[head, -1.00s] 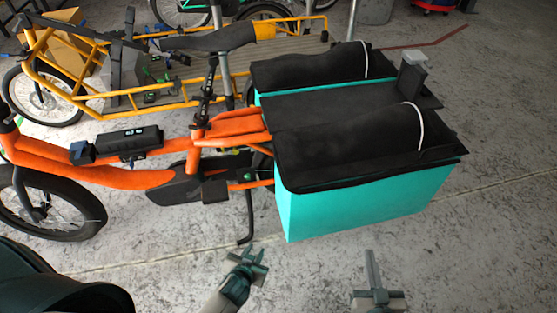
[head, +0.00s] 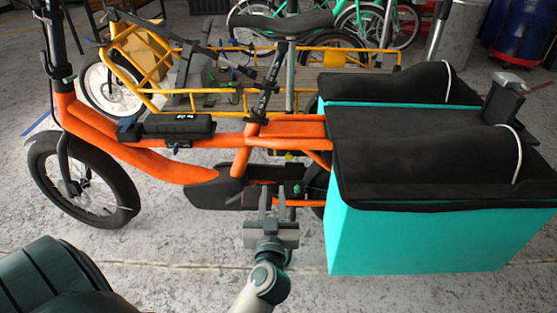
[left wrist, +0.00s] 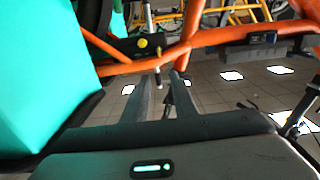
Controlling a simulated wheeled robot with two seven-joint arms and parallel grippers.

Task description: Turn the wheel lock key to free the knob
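The orange cargo bike (head: 160,165) stands side-on in the head view. My left gripper (head: 273,196) is in front of its lower frame, just left of the teal pannier. Its two fingers are apart with nothing visible between them; they also show apart in the left wrist view (left wrist: 165,85). I cannot clearly make out a key; the lock area is small and partly behind the fingers in the head view. My right gripper is not in view.
The teal pannier (head: 400,242) with a black top is close to the right of my left gripper. A black battery (head: 180,126) sits on the orange frame. A yellow cargo bike (head: 215,97) stands behind. The concrete floor in front is clear.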

